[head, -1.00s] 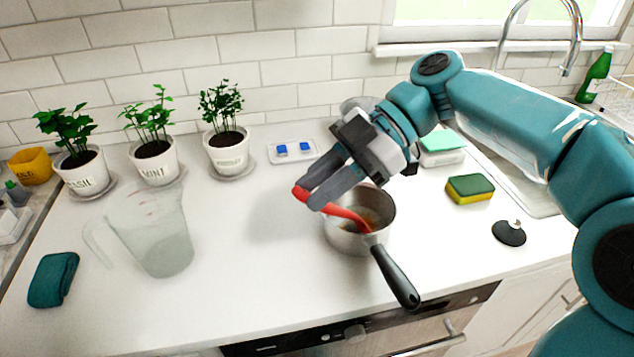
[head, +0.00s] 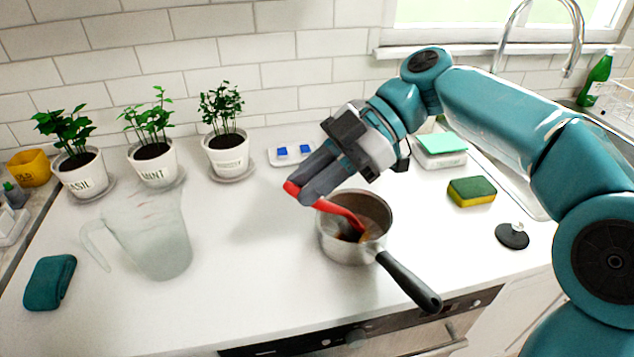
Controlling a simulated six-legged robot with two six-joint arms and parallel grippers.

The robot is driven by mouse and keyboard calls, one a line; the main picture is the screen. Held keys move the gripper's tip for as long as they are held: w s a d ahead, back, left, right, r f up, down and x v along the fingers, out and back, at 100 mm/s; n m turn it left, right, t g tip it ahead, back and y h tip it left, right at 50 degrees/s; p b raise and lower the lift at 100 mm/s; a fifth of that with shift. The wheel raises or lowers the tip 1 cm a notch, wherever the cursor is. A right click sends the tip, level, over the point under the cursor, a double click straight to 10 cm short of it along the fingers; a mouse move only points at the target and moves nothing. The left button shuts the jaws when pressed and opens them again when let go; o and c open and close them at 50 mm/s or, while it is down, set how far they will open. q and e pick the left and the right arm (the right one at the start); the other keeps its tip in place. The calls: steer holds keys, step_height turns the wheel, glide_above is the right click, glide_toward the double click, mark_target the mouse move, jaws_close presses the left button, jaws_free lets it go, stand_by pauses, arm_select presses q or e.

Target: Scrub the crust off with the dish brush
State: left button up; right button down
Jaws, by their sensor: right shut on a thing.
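My right gripper (head: 302,192) is shut on the red handle of the dish brush (head: 336,212). The brush slants down to the right, and its lower end is inside the steel saucepan (head: 341,249). Brownish matter, which looks like the crust (head: 365,238), shows on the pan's inside near the brush end. The brush head is dark and partly hidden, so I cannot tell whether it touches the crust. The pan stands upright on the counter, its black handle (head: 408,281) pointing to the lower right. My left gripper is not in view.
A clear measuring jug (head: 157,243) and a folded teal cloth (head: 50,282) are at left. Potted herbs (head: 228,154) and a white tray with blue tablets (head: 282,158) stand behind.

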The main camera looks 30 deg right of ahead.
steer(key=shift+w+d+b, duration=0.1)
steer(key=shift+d+b, duration=0.5)
steer(key=shift+b, duration=0.3)
steer(key=shift+s+a+b, duration=0.85)
steer(key=shift+s+b, duration=1.2)
steer(key=shift+s, duration=0.25)
steer(key=shift+w+d+r+p, duration=0.1)
steer(key=shift+w+d+p, duration=0.15)
steer(key=shift+w+p, duration=0.6)
steer(key=shift+w+d+p, duration=0.25)
steer(key=shift+w+p, duration=0.2)
steer(key=shift+w, duration=0.75)
steer(key=shift+w+d+r+p, duration=0.1)
steer(key=shift+w+d+p, duration=0.15)
steer(key=shift+w+p, duration=0.6)
steer(key=shift+w+d+f, duration=0.1)
steer(key=shift+w+f, duration=0.1)
steer(key=shift+w, duration=0.4)
